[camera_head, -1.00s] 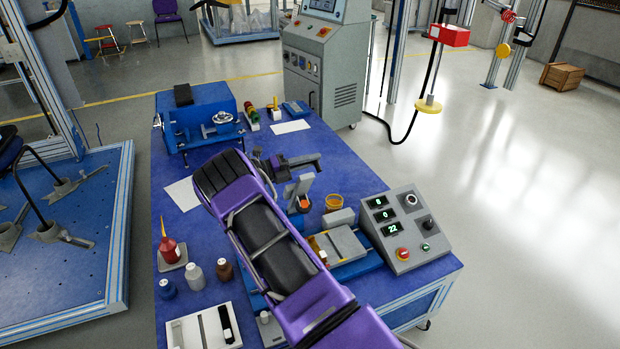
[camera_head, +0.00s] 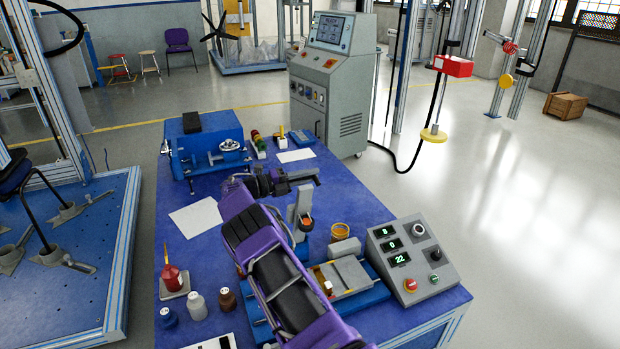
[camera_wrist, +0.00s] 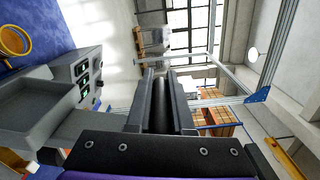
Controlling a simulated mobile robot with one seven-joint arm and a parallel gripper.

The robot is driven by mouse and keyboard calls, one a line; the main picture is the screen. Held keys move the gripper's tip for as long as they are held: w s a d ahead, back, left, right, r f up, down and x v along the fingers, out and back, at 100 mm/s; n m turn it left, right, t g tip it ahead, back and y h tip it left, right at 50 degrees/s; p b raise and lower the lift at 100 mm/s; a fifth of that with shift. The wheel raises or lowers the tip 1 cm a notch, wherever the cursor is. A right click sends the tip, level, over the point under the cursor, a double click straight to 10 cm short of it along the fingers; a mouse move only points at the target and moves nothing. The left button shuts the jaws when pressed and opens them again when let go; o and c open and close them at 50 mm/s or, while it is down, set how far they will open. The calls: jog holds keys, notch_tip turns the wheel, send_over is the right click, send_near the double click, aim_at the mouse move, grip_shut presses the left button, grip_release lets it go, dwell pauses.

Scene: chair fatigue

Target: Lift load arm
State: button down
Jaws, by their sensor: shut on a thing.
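My gripper (camera_head: 297,180) is at the end of my purple and black arm, above the blue bench. In the wrist view my gripper (camera_wrist: 162,75) has its two dark fingers on either side of a dark round bar (camera_wrist: 162,108), which I take for the load arm's handle. The gripper is shut on it. The rest of the load arm is hard to make out behind my wrist and arm. A grey upright part (camera_head: 302,206) with an orange spot stands just below the gripper in the head view. My arm covers part of the blue fixture base (camera_head: 368,297).
A control box (camera_head: 414,260) with green readouts stands at the bench's right; it also shows in the wrist view (camera_wrist: 76,88). A yellow cup (camera_head: 340,231) is close to the fixture. A blue vise (camera_head: 205,145) stands at the back. Bottles (camera_head: 197,305) stand front left.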

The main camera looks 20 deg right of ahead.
jog(key=c, duration=0.8)
grip_release()
jog(key=a, duration=0.7)
jog(key=shift+a, duration=0.3)
